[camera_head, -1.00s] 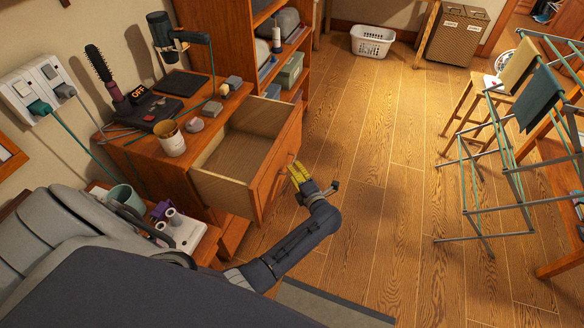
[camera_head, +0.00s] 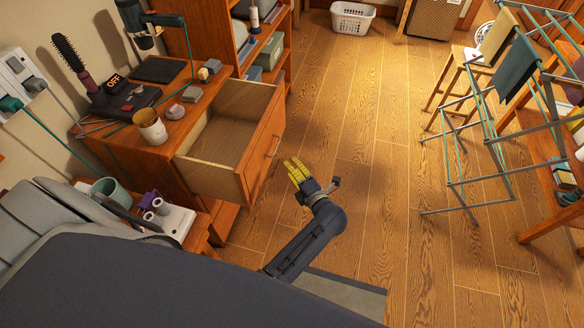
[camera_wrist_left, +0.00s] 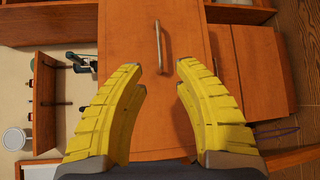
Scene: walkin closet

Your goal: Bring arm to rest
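My left gripper (camera_head: 296,172) has yellow fingers and stands in front of the open wooden drawer, apart from its handle. In the left wrist view the two fingers (camera_wrist_left: 160,90) are spread with nothing between them. The drawer (camera_head: 232,148) is pulled out of the wooden cabinet and looks empty inside. Its front with the metal handle (camera_wrist_left: 159,46) shows beyond the fingers in the left wrist view. My right gripper is in neither view.
A drying rack (camera_head: 455,160) stands at the right. A white basket (camera_head: 352,17) is at the back. The wooden floor between is clear.

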